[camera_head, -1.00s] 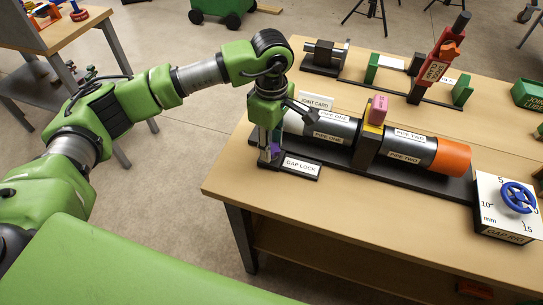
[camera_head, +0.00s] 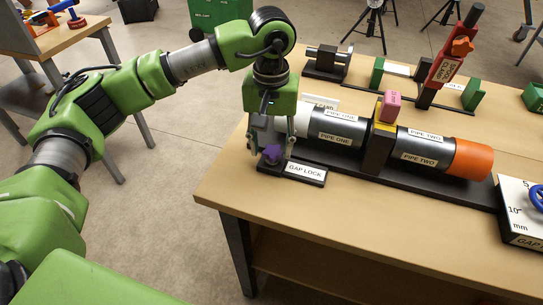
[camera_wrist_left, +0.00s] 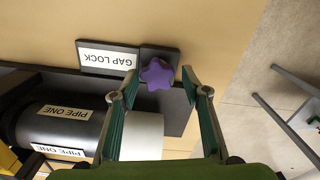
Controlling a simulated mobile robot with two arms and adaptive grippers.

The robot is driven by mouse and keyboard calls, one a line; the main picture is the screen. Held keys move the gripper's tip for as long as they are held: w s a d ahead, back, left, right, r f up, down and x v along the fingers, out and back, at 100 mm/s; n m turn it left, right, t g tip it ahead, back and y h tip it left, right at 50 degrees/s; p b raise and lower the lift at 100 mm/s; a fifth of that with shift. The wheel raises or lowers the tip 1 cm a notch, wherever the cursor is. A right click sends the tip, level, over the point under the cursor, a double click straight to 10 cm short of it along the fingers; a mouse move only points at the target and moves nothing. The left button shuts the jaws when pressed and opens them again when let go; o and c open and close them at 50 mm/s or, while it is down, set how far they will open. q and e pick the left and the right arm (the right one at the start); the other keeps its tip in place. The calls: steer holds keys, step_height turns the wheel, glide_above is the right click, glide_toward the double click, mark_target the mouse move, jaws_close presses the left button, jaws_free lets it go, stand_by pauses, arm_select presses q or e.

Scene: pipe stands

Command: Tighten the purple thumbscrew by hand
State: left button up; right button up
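The purple thumbscrew (camera_head: 272,155) is a lobed knob on the dark block beside the GAP LOCK label (camera_head: 304,171), near the table's front-left corner. In the left wrist view the thumbscrew (camera_wrist_left: 157,72) shows between the fingertips. My left gripper (camera_head: 272,148) points down over it, fingers apart, one on either side. The wrist view shows the left gripper (camera_wrist_left: 161,76) open, with a gap between the knob and the right-hand finger; contact at the left-hand finger is unclear. My right gripper is not in view.
Pipe one (camera_head: 335,131) and pipe two (camera_head: 425,147) lie on a dark base just behind and right of the lock. A pink-topped yellow clamp (camera_head: 386,112) stands between them. A gap gauge (camera_head: 520,212) is at right. The table front is clear.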

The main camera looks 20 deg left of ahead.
arm_select(q)
steer(key=shift+s+f, duration=0.1)
steer(key=shift+f, duration=0.2)
steer(key=shift+d, duration=0.2)
stand_by(0.5)
steer(key=shift+f+b, duration=0.1)
steer(key=shift+b, duration=0.2)
steer(key=c, duration=1.1)
